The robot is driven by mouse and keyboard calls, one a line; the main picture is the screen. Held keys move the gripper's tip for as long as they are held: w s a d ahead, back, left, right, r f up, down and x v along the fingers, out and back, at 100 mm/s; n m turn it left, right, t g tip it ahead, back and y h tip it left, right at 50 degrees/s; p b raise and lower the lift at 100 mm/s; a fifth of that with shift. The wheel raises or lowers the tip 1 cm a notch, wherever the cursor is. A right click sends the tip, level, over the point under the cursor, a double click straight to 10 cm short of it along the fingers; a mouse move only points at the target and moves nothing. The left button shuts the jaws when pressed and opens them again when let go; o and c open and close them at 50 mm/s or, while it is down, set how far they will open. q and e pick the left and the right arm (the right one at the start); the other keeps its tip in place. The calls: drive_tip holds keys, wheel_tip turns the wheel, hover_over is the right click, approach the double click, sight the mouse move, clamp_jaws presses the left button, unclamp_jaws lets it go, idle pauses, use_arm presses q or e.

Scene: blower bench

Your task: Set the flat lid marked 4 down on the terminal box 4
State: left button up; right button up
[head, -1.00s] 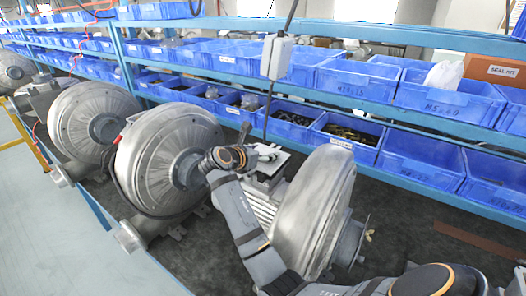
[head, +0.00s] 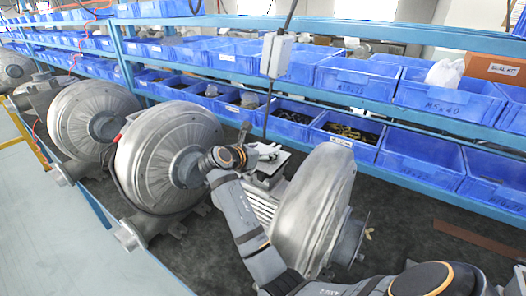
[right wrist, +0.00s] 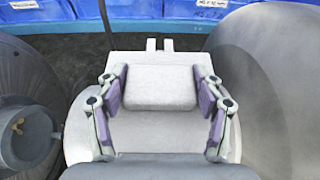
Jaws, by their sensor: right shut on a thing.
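My right gripper (head: 268,152) is over the motor of the near blower (head: 312,210). In the right wrist view my right gripper (right wrist: 160,92) is shut, its purple pads on both sides of a pale grey block. The block stands on a wider pale plate (right wrist: 160,132), which I take to be the flat lid; it also shows as a white patch in the head view (head: 279,162). No number is readable on it. The terminal box under it is hidden, so I cannot tell whether the lid touches it. My left gripper is not in view.
A second large blower (head: 160,160) stands close to the left of my right gripper. Shelves with blue bins (head: 345,135) run behind. A grey switch box (head: 276,56) hangs on a cable above. The dark bench top (head: 410,225) is mostly clear at right.

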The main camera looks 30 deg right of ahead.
sight(263, 151)
drive_tip(key=shift+f, duration=0.75)
idle(0.7)
drive_tip(key=o, duration=1.3)
drive_tip(key=shift+o, duration=0.2)
wheel_tip(263, 151, up, 10)
